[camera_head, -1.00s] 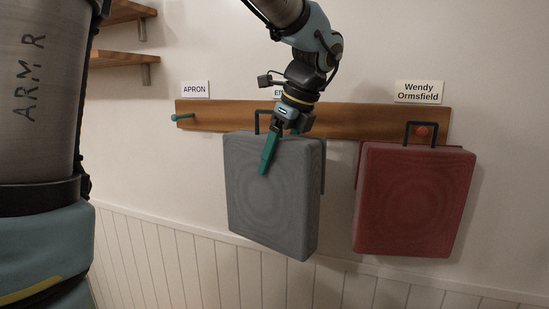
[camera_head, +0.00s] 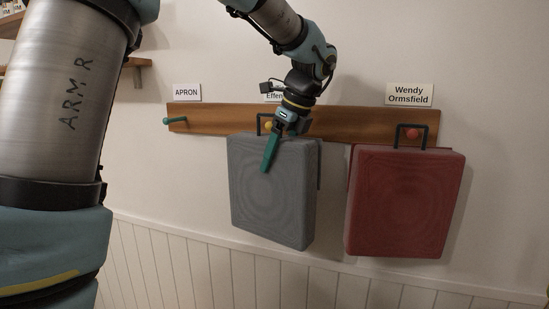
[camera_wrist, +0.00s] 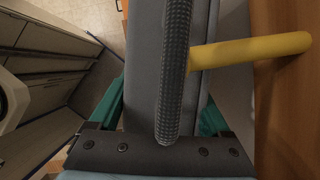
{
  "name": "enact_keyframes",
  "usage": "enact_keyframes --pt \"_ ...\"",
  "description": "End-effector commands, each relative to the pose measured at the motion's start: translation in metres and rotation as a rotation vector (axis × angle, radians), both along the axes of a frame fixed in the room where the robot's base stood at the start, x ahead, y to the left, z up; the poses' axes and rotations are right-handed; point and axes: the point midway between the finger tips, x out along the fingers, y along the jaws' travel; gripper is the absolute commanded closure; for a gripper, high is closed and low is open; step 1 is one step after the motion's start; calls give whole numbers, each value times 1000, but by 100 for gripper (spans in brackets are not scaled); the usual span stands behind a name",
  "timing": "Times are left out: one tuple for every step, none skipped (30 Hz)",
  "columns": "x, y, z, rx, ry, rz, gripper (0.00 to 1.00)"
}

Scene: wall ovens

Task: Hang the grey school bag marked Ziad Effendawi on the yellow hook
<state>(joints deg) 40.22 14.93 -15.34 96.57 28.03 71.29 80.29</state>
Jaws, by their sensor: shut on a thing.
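The grey school bag (camera_head: 270,195) hangs upright in front of the wooden rail, left of the red bag. My gripper (camera_head: 270,150) comes from above and is shut on the bag at its top; one teal finger lies over its front. The bag's dark handle (camera_head: 259,120) stands up beside the gripper. The yellow hook (camera_head: 269,125) shows inside the handle's outline. In the wrist view the yellow hook (camera_wrist: 250,50) reaches from the wood side to behind the textured handle (camera_wrist: 175,70); its other end is hidden. I cannot tell whether the handle rests on it.
The wooden rail (camera_head: 350,124) also carries a teal peg (camera_head: 174,121) under an APRON label (camera_head: 186,92) and a red bag (camera_head: 405,200) on a red peg under Wendy Ormsfield. The label above the yellow hook (camera_head: 273,97) is mostly hidden; "Effen" shows. Shelves are at upper left.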

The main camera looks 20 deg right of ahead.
Motion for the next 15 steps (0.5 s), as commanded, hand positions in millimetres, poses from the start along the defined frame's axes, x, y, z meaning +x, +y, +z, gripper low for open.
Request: enact_keyframes --pt "3 -2 1 -1 -2 0 100" --pt "4 -3 1 -1 -2 0 100" --pt "6 -5 1 -2 -1 0 100" --pt "7 -6 1 -2 -1 0 100" --pt "8 -7 0 -1 -1 0 100" --pt "9 -8 0 -1 -1 0 100" --pt "11 -9 0 -2 -1 0 100" --pt "12 -10 1 -2 -1 0 100" --pt "14 -12 0 -2 -1 0 100" --pt "15 -13 0 -2 -1 0 100" --pt "16 -14 0 -1 -1 1 100" --pt "18 -15 -1 -1 -1 0 100" --pt "18 -16 -2 -1 -1 0 100" --pt "19 -16 -3 -1 -1 1 100" --pt "21 -17 -4 -2 -1 0 100"
